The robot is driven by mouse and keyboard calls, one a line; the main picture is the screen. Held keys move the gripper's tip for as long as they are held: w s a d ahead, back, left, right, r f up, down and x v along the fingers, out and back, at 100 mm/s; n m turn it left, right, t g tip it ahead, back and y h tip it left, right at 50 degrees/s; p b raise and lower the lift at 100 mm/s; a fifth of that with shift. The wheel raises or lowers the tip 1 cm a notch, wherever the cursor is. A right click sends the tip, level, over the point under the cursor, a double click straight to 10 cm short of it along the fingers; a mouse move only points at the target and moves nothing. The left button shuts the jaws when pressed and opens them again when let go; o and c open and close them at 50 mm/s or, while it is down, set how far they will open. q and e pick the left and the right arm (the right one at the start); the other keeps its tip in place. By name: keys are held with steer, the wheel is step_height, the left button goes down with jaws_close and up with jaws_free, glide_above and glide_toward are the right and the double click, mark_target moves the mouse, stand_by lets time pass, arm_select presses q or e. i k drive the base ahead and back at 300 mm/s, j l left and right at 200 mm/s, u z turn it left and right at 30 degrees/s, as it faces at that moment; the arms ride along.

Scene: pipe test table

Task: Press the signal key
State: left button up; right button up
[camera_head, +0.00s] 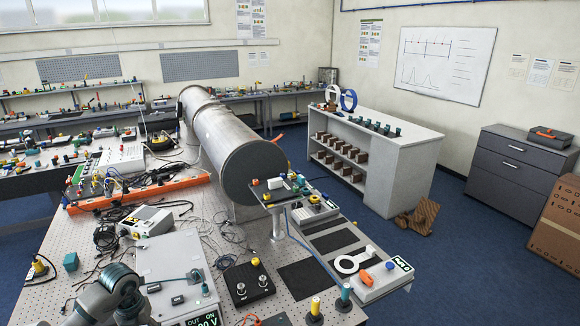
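I cannot tell for sure which item is the signal key. A small black box (248,284) with a yellow knob on top stands on the perforated table, right of a grey cabinet panel (170,258). My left arm reaches in at the bottom left, in front of the grey panel. The fingers of my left gripper cannot be made out. Nothing is seen touching the black box. My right gripper is not in view.
A large metal pipe (232,145) crosses the table's middle. Loose black cables (108,236) lie on the left. A white power box (146,221) stands behind the grey panel. Yellow and teal pegs (315,308) stand at the front. A dark mat (305,278) lies right of the black box.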

mark_target(175, 301)
steer(key=k, duration=0.85)
